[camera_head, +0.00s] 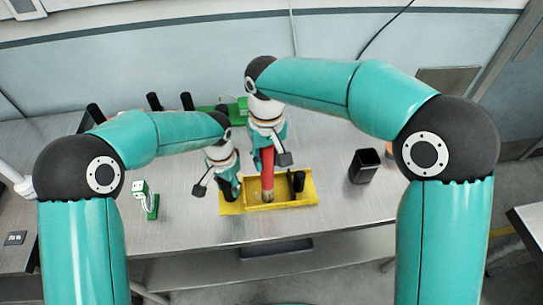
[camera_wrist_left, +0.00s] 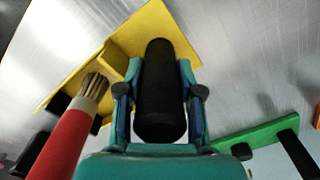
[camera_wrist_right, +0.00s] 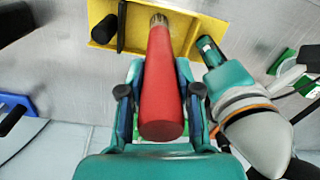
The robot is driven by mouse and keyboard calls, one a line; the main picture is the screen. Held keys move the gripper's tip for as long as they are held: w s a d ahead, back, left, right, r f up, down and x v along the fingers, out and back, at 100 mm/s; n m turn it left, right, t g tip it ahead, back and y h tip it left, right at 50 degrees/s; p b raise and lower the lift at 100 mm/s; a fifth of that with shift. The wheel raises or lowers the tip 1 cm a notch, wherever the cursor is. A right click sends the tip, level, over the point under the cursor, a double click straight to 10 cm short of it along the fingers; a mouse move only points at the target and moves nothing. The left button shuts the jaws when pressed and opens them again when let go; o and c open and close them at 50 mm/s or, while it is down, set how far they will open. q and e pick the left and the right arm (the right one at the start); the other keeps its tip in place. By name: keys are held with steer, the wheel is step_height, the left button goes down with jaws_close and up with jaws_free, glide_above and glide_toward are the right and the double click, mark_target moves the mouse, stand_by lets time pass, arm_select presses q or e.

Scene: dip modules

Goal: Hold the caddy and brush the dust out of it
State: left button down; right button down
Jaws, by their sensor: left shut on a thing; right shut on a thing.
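The yellow caddy (camera_head: 285,202) sits on the metal table, near its front edge. My left gripper (camera_head: 229,186) is shut on a black upright handle (camera_wrist_left: 160,90) at the caddy's left end. My right gripper (camera_head: 267,150) is shut on the red handle of the brush (camera_wrist_right: 160,85), which points down. The brush's pale bristles (camera_wrist_left: 95,88) are in or just over the caddy; I cannot tell whether they touch its floor. A black post (camera_head: 298,181) stands at the caddy's right part. I cannot make out any dust.
A black open box (camera_head: 364,166) stands to the right. A small green-and-white stand (camera_head: 148,199) is at the left. A green base (camera_head: 232,105) and several black posts (camera_head: 154,101) stand behind, partly hidden by my arms. The table's front edge is close to the caddy.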

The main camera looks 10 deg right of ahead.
steer(key=shift+a, duration=2.4)
steer(key=shift+d+r, duration=0.15)
steer(key=shift+d, duration=0.9)
steer(key=shift+d+r, duration=0.15)
steer(key=shift+d, duration=3.25)
steer(key=shift+w+a+f, duration=0.15)
steer(key=shift+w+a, duration=0.15)
steer(key=shift+a, duration=0.5)
steer(key=shift+w+a+f, duration=0.1)
steer(key=shift+w+a, duration=0.15)
steer(key=shift+a, duration=0.5)
steer(key=shift+w+a+f, duration=0.15)
steer(key=shift+w+a, duration=0.15)
steer(key=shift+a, duration=2.55)
steer(key=shift+d+r, duration=0.25)
steer(key=shift+d, duration=0.85)
steer(key=shift+d+r, duration=0.25)
steer(key=shift+d, duration=0.85)
steer(key=shift+d+f, duration=0.15)
steer(key=shift+d, duration=1)
steer(key=shift+d+f, duration=0.1)
steer(key=shift+d, duration=1)
